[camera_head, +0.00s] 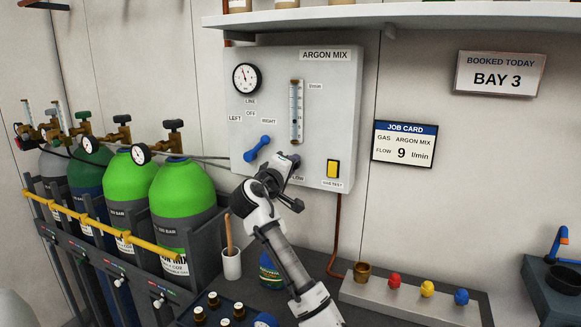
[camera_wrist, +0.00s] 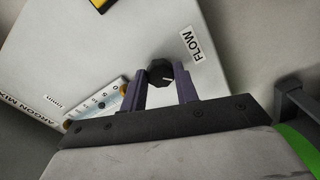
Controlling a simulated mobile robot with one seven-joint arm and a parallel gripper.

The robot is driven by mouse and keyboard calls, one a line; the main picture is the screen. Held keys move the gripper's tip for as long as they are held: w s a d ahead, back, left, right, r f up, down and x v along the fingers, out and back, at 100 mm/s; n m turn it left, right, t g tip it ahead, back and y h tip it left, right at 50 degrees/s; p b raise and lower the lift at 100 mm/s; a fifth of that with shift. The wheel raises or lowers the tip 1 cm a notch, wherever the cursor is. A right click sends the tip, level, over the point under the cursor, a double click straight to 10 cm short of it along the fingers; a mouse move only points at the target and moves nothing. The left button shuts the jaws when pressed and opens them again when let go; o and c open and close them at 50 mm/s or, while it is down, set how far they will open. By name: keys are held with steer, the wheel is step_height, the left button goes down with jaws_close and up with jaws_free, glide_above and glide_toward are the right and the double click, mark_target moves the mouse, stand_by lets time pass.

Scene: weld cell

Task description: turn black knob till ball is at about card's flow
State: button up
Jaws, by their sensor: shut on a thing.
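The black knob (camera_wrist: 159,72) with a white mark is beside the FLOW label (camera_wrist: 197,46) in the wrist view. My gripper (camera_wrist: 161,84) has its two purple fingers on either side of it and is shut on it. In the head view my gripper (camera_head: 289,163) hides the knob at the panel's lower part. The flow tube (camera_head: 296,112) stands above it on the grey ARGON MIX panel (camera_head: 270,80); it shows tilted in the wrist view (camera_wrist: 96,101). The ball's height is too small to read. The job card (camera_head: 404,144) says ARGON MIX, flow 9 l/min.
A blue lever (camera_head: 257,148) is left of my gripper under LEFT, OFF, RIGHT marks. A round gauge (camera_head: 246,78) is above it. A yellow switch (camera_head: 333,169) is close at right. Gas cylinders (camera_head: 181,199) stand at left; a cup (camera_head: 231,264) and bottle are below.

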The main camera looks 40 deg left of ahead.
steer(key=shift+r, duration=0.15)
steer(key=o, duration=1)
steer(key=b+v, duration=0.4)
steer(key=v, duration=0.9)
steer(key=shift+s+d+b, duration=0.15)
steer(key=shift+s+b, duration=0.2)
